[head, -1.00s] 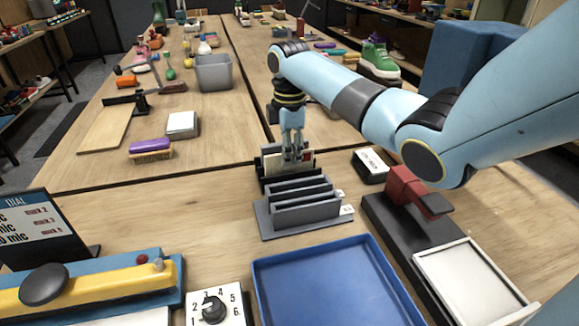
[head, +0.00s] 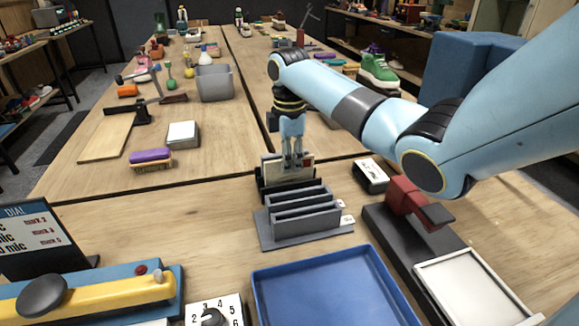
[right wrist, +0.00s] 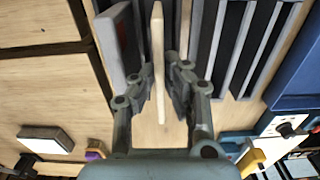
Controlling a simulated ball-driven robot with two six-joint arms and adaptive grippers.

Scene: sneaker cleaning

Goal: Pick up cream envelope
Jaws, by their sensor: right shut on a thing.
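The cream envelope (head: 272,172) stands upright at the back of the grey slotted rack (head: 262,236). In the right wrist view the envelope (right wrist: 158,50) shows edge-on between the two fingers. My right gripper (head: 292,164) reaches down from above and is shut on it. It also shows in the right wrist view (right wrist: 158,88). The fingers hide part of the envelope in the head view, and its lower edge is hidden behind the rack's dividers. My left gripper is not in view.
A blue tray (head: 330,292) lies in front of the rack. A black box with a white label (head: 371,172) and a red-and-black press (head: 405,195) stand to the right. A dial box (head: 205,306) is front left. Bare table lies left of the rack.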

